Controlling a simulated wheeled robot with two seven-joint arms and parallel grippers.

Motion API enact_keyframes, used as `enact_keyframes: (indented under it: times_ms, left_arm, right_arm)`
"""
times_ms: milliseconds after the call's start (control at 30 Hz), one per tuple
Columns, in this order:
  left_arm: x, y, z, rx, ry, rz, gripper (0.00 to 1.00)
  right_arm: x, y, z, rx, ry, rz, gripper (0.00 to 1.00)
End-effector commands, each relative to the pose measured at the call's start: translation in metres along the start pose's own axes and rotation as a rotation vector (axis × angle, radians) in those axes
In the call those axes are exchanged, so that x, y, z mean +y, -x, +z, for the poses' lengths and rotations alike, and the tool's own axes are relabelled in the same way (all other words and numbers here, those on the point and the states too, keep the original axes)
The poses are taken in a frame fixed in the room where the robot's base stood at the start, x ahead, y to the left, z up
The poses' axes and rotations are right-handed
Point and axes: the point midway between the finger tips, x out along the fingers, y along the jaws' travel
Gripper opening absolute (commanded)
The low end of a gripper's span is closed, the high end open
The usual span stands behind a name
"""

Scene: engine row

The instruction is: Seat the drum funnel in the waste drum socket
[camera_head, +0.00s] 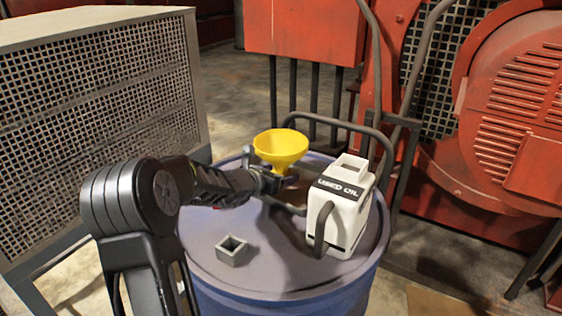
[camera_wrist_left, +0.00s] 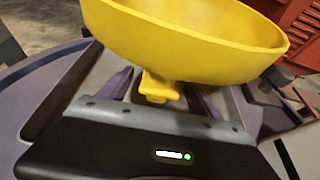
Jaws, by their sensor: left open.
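The yellow drum funnel (camera_head: 280,147) is upright near the far side of the blue waste drum (camera_head: 285,262). A small grey square socket (camera_head: 232,250) with an open top sits on the near left part of the drum lid, apart from the funnel. My left gripper (camera_head: 277,182) is at the funnel's stem, below its bowl. In the left wrist view the funnel bowl (camera_wrist_left: 190,40) fills the upper middle, and its narrow stem is between the open fingers, with gaps beside it. What is under the stem is hidden. My right gripper is not in view.
A white used oil can (camera_head: 345,210) with a dark handle stands on the lid, right of the socket. Dark bent tubing (camera_head: 335,122) rises behind the drum. A grey mesh cabinet (camera_head: 100,100) stands at left and red machinery (camera_head: 510,100) at right.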

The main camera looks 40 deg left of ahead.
Motion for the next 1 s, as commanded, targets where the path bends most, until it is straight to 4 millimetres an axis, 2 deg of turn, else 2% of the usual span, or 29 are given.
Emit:
enact_keyframes:
  times_ms: [267, 1000]
  left_arm:
    - [0.0, 0.0002, 0.0, 0.0, 0.0, 0.0, 0.71]
    - [0.0, 0.0002, 0.0, 0.0, 0.0, 0.0, 0.11]
  right_arm:
    - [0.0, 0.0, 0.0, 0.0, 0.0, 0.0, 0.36]
    - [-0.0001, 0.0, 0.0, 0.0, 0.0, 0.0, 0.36]
